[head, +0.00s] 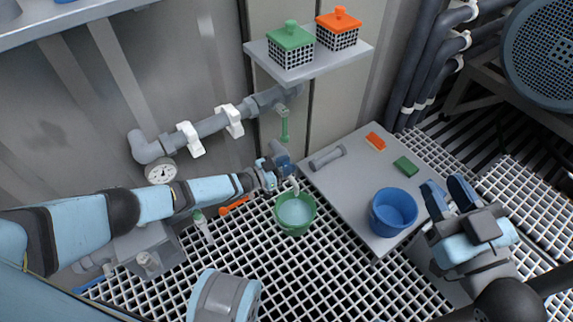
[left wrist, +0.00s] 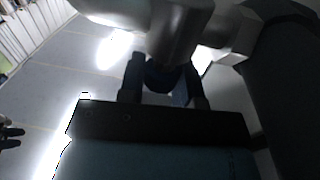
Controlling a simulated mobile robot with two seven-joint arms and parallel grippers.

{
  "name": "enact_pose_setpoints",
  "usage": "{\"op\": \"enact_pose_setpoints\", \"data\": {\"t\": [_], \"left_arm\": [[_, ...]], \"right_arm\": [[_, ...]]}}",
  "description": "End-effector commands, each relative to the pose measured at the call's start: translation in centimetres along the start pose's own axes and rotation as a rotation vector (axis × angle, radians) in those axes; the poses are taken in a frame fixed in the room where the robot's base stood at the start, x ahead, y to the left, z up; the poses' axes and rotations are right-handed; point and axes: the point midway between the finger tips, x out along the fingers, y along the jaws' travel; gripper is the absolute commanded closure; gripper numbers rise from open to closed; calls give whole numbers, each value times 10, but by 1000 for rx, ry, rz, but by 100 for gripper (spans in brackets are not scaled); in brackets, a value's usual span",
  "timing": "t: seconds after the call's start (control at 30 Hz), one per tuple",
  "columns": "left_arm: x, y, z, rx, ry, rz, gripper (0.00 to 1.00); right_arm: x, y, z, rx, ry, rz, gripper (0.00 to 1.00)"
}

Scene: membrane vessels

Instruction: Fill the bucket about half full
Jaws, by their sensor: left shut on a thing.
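A green bucket (head: 306,226) stands on the white grating under a small pale spout (head: 294,186). A pale blue-white liquid surface (head: 295,211) shows inside it, below the rim; its exact depth is hard to judge. My left gripper (head: 281,163) is above and behind the green bucket, shut on the tap, whose handle is mostly hidden by the fingers. In the left wrist view the fingers (left wrist: 160,85) close around a dark part below pale pipework (left wrist: 175,30). My right gripper (head: 449,193) is open and empty, to the right of a blue bucket (head: 376,222).
The blue bucket stands on a grey table (head: 342,196) with a green block (head: 406,166), an orange brush (head: 375,141) and a grey cylinder (head: 327,158). A shelf (head: 308,67) above holds green-lidded and orange-lidded baskets. A bottle (head: 202,226) stands left of the green bucket.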

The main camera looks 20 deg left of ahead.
Motion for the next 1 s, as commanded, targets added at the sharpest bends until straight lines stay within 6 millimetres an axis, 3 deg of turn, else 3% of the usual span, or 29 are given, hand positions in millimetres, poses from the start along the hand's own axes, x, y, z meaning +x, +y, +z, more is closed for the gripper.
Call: {"op": "enact_pose_setpoints", "data": {"t": [0.07,0.1,0.2,0.57,1.0], "left_arm": [[-1,0,1,0,-1,0,92],[-1,0,1,0,-1,-1,60],[-1,0,1,0,-1,-1,43],[-1,1,1,-2,1,-29,43],[0,3,1,-10,2,-366,43]], "right_arm": [[0,0,1,0,-1,0,69],[0,0,1,0,-2,0,69],[1,0,2,1,-3,0,69],[1,0,-1,3,2,3,69],[1,0,0,2,1,1,69]]}}
